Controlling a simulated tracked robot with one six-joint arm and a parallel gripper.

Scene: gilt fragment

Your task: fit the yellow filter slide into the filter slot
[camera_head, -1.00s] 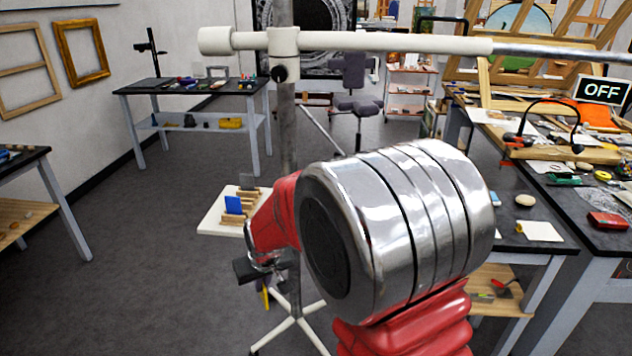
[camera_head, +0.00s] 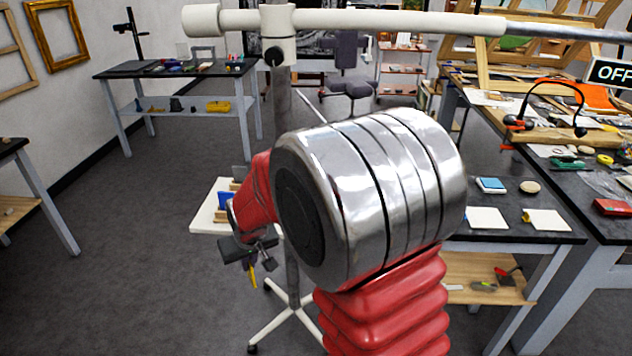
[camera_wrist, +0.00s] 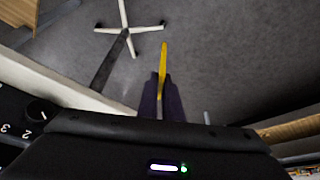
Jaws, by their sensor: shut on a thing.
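The yellow filter slide (camera_wrist: 164,62) stands on edge between the fingertips of my gripper (camera_wrist: 161,88) in the wrist view. My gripper is shut on it, and the slide sticks out beyond the tips. In the head view my gripper (camera_head: 252,262) is low beside the stand's pole, with the yellow slide's end (camera_head: 253,278) showing beneath it. My own arm hides part of this area. I cannot make out the filter slot in either view.
A white tray (camera_head: 205,222) with a blue slide (camera_head: 226,201) stands behind my gripper. A pole stand with a white crossbar (camera_head: 370,20) and white legs (camera_head: 275,330) is close by. The wrist view shows a black numbered dial (camera_wrist: 20,118) at left. Worktables stand left and right.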

